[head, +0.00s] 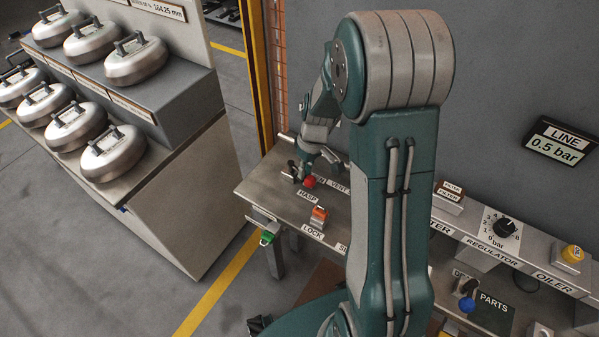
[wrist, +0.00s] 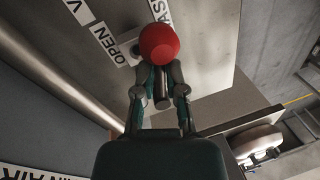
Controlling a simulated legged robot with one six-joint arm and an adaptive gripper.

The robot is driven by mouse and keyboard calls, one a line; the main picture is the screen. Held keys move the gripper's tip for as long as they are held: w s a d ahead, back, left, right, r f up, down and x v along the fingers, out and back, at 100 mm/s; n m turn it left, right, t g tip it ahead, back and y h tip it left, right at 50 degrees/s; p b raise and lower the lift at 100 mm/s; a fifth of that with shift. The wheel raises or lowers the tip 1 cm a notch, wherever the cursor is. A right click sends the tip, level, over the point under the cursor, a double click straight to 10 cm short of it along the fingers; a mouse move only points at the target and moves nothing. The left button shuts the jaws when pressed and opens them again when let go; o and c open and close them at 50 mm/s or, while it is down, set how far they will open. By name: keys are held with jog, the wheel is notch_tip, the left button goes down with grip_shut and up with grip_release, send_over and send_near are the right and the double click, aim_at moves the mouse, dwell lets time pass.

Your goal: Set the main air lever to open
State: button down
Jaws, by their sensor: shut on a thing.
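The main air lever shows as a round red knob (head: 309,182) on the bench by the back wall; the knob also shows in the wrist view (wrist: 159,44). A dark cylindrical piece of it (wrist: 162,90) sits between my fingers. My gripper (wrist: 162,75) is shut on the lever, with the red knob just beyond the fingertips. In the head view my gripper (head: 302,170) is small and partly hidden. An OPEN label (wrist: 107,43) lies beside the knob in the wrist view. The lever's pivot is hidden, so I cannot tell its exact setting.
A HASP label (head: 308,195) and an orange-topped lock (head: 319,214) are near the lever. A green tag (head: 267,238) hangs at the bench's front edge. A pipe (wrist: 60,68) runs along the wall. A rack with several silver canisters (head: 136,59) stands left, across an aisle.

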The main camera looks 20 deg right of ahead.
jog(key=shift+s+d+f+n+g, duration=0.15)
jog(key=shift+d+n+g, duration=0.4)
jog(key=shift+n, duration=0.85)
jog(key=shift+d, duration=0.25)
jog(key=c, duration=0.8)
grip_release()
jog(key=shift+o, duration=0.5)
jog(key=shift+d, duration=0.3)
